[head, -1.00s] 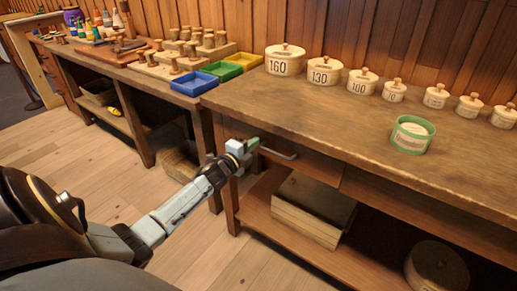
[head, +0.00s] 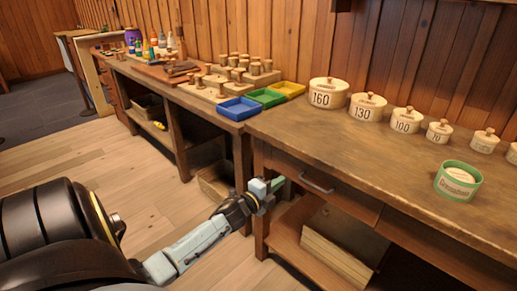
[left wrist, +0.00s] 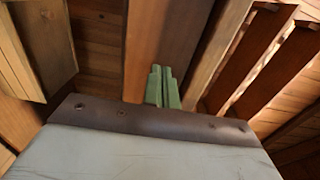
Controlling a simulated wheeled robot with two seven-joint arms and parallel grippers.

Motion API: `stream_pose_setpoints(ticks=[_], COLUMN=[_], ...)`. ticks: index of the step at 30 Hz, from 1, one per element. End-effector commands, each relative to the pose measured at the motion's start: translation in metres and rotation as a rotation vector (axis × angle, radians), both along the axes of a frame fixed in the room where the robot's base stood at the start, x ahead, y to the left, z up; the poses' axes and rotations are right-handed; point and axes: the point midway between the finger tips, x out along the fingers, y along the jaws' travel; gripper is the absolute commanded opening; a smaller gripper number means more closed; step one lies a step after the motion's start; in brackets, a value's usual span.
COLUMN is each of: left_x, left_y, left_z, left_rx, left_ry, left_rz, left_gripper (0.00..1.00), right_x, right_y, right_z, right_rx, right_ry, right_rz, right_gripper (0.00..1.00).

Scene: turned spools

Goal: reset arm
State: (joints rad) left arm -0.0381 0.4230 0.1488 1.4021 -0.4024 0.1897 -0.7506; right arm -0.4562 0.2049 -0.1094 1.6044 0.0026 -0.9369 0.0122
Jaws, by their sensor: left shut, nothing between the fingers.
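My left gripper (head: 277,184) is at the front of the near workbench, by the left end of its drawer and just left of the drawer handle (head: 316,183). Its green fingers are shut together with nothing between them, and they also show in the left wrist view (left wrist: 163,88). I cannot tell whether the fingertips touch the wood. My left arm (head: 195,243) reaches in from the lower left. My right gripper is not in any view.
Numbered lidded round boxes (head: 328,93) and a green-rimmed round container (head: 459,181) stand on the near workbench (head: 390,150). Blue (head: 238,108), green and yellow trays and wooden spools sit on the bench to the left. A wooden crate (head: 335,258) is on the lower shelf. The floor at left is clear.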

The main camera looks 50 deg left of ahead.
Motion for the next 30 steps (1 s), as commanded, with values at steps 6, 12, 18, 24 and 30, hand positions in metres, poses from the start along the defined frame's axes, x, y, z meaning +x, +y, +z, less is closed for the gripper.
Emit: stream_pose_setpoints(ticks=[6, 12, 18, 24, 30], left_x=[-0.044, -0.067, -0.072, -0.073, -0.101], left_y=[-0.003, -0.005, -0.005, -0.006, -0.022], left_z=[0.0, 0.0, 0.0, -0.007, -0.09], left_rx=[-0.001, -0.001, 0.0, -0.022, -0.32], left_ry=[0.002, 0.0, 0.0, 0.016, 0.237], left_rz=[-0.001, 0.0, -0.001, 0.007, 0.141], left_gripper=[0.0, 0.0, 0.0, 0.0, 0.0], right_x=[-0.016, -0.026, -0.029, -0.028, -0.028], right_y=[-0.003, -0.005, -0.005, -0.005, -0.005], right_z=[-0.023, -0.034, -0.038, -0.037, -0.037], right_rx=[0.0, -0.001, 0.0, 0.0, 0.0], right_ry=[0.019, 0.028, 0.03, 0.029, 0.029], right_rz=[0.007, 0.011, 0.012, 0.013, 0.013], right_gripper=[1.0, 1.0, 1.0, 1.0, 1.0])
